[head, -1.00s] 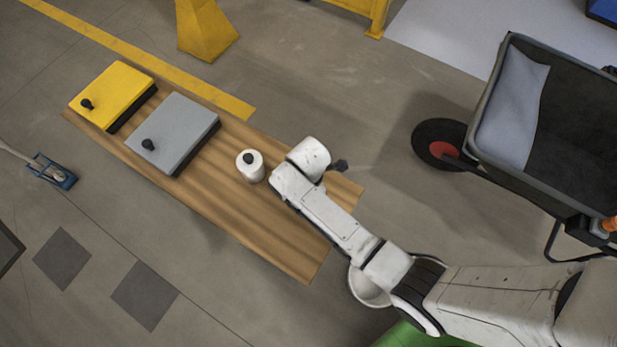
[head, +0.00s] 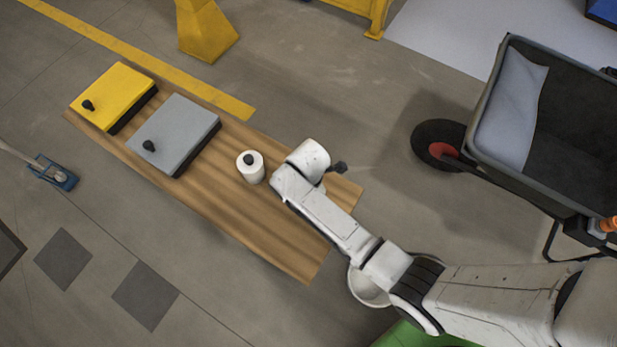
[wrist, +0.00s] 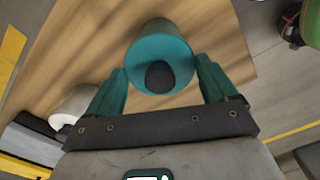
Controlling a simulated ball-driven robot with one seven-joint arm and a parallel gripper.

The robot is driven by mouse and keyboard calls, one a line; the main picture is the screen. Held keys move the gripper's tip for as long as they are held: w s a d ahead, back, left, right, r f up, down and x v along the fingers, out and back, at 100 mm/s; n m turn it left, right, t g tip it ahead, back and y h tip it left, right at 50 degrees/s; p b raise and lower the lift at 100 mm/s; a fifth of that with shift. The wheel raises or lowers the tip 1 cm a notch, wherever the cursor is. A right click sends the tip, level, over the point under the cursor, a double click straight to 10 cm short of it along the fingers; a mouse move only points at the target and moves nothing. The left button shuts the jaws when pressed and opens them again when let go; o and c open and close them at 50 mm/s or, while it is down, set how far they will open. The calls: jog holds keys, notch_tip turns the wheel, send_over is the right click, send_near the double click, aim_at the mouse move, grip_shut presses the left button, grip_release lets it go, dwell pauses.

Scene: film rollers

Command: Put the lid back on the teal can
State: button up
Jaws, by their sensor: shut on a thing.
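In the wrist view a teal lid (wrist: 138,72) with a black knob (wrist: 160,76) faces me, between my gripper's two teal fingers (wrist: 161,80). The fingers are at its sides, and I take my gripper to be shut on it. Teal can side (wrist: 160,27) shows beyond the lid's far edge. I cannot tell whether lid and can touch all round. In the head view my arm hides the teal can, the lid and the fingers.
On the wooden board (head: 240,215) stand a white can (head: 251,172) with a black knob, a grey box (head: 185,130) and a yellow box (head: 122,90). A wheelbarrow (head: 487,105) stands to the right. Bare board lies left of my arm.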

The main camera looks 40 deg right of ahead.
dwell(0.3)
jog(key=o, duration=0.8)
jog(key=shift+r+p, duration=3.55)
jog(key=shift+p, duration=0.2)
grip_shut()
